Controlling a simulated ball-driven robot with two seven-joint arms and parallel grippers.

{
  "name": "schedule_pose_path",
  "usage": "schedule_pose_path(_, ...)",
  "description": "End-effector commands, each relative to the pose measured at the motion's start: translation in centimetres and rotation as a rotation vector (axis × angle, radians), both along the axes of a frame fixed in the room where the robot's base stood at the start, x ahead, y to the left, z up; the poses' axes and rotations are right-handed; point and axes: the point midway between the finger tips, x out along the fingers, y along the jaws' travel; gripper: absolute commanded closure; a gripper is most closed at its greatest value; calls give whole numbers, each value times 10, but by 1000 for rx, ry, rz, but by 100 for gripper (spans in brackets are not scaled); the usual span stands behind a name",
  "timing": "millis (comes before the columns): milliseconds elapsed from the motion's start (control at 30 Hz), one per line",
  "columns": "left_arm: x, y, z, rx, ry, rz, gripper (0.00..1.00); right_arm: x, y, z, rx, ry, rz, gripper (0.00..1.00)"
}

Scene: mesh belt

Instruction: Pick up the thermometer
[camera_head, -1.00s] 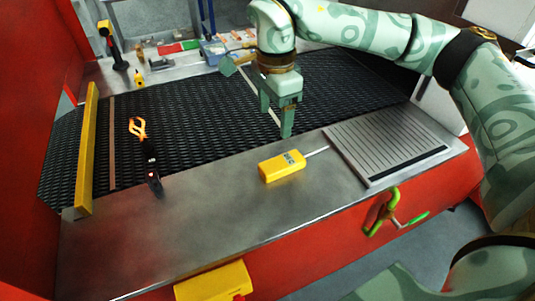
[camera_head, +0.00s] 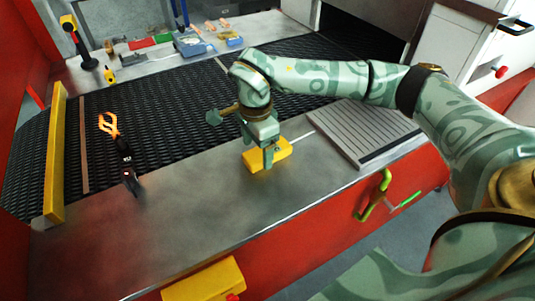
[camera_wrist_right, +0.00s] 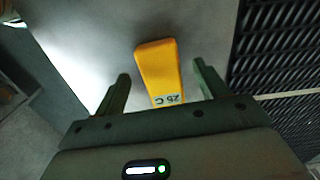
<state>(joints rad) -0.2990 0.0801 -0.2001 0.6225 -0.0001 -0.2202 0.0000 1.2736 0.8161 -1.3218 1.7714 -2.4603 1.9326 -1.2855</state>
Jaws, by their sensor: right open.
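The thermometer is a yellow box-like device (camera_head: 279,155) with a thin pale probe. It lies on the metal ledge in front of the mesh belt, its probe pointing toward the grooved plate. In the wrist view its yellow body (camera_wrist_right: 158,66) and a display reading about 25 C show between the fingers. My right gripper (camera_head: 262,160) is over the thermometer, pointing down, and partly covers it in the head view. Its jaws (camera_wrist_right: 163,85) are open, one finger on each side of the body, apart from it. My left gripper is not in view.
A grooved plate (camera_head: 362,132) lies to the right. A green-handled valve (camera_head: 374,195) is on the red front. The dark mesh belt (camera_head: 160,110) runs behind. The ledge between tool and thermometer is clear.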

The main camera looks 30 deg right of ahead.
Motion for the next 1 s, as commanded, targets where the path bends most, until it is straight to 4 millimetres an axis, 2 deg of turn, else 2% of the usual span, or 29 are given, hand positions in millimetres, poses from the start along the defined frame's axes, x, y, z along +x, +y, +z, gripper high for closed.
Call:
schedule_pose_path(33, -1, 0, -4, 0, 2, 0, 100, -1, 0, -10, 1, 4, 0, 27)
schedule_pose_path(100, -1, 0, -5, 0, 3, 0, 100, -1, 0, -17, 0, 3, 0, 27)
schedule_pose_path(367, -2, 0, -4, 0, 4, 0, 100, 0, 0, -19, 0, -1, 1, 27)
schedule_pose_path(567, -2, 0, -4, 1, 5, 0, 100, 0, 0, -19, 0, 0, 1, 80)
schedule_pose_path(867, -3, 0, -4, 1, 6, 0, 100, 0, 0, -17, 0, -1, 1, 80)
schedule_pose_path(1000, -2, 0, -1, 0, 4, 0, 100, 0, 0, -6, 0, -3, 1, 80)
